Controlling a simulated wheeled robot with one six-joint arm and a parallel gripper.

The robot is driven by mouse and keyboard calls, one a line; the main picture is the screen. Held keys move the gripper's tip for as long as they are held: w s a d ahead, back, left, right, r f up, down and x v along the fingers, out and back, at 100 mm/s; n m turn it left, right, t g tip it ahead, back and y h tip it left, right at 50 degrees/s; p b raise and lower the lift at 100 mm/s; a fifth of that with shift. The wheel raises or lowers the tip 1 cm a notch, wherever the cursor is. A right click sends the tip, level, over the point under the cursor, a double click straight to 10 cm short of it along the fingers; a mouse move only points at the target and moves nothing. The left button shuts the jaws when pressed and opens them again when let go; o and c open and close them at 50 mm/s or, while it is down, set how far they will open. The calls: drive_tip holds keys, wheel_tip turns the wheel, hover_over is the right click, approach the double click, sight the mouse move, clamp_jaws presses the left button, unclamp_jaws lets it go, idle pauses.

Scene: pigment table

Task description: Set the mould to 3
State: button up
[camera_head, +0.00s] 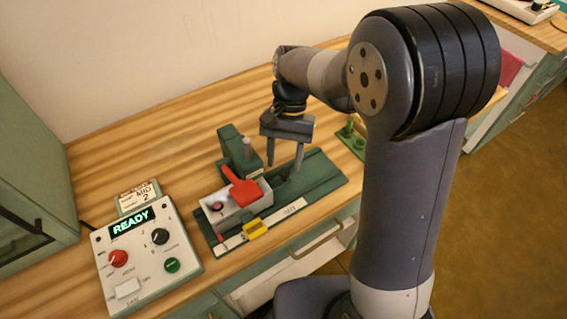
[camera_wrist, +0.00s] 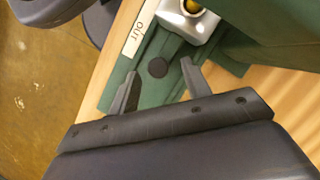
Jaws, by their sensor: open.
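The control panel (camera_head: 145,258) is a white box at the lower left in the head view. Its lit display (camera_head: 132,223) reads READY. A black knob (camera_head: 160,236) with small marks around it sits at its upper right, and a red knob (camera_head: 118,258) at its left. The marks are too small to read surely, so I cannot tell which control is the mould's or its setting. My gripper (camera_head: 285,167) is open and empty, pointing down over the right part of the green machine, away from the panel. In the wrist view its fingers (camera_wrist: 160,70) stand apart above the green base.
The green machine (camera_head: 320,178) carries a white box (camera_head: 237,212), a red handle (camera_head: 243,190) and a yellow block (camera_head: 256,229). The panel also has a green button (camera_head: 172,265) and a white switch (camera_head: 128,288). A card (camera_head: 139,196) behind it reads MID 2. A green cabinet (camera_head: 35,150) stands at left.

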drive_tip(key=v, duration=0.8)
drive_tip(key=shift+r, duration=0.3)
drive_tip(key=shift+f, duration=0.1)
approach(291, 179)
drive_tip(key=s+f, duration=0.1)
drive_tip(key=s+a+f, duration=0.1)
drive_tip(key=f, duration=0.1)
drive_tip(key=s+a+f, duration=0.1)
drive_tip(key=shift+s+a+f, duration=0.2)
drive_tip(key=shift+s+f, duration=0.05)
drive_tip(key=shift+s, duration=0.05)
drive_tip(key=shift+w+d, duration=0.85)
drive_tip(key=shift+d, duration=0.2)
drive_tip(key=shift+w+d, duration=0.4)
drive_tip(key=shift+d, duration=0.25)
drive_tip(key=shift+d+r, duration=0.1)
drive_tip(key=shift+r, duration=0.05)
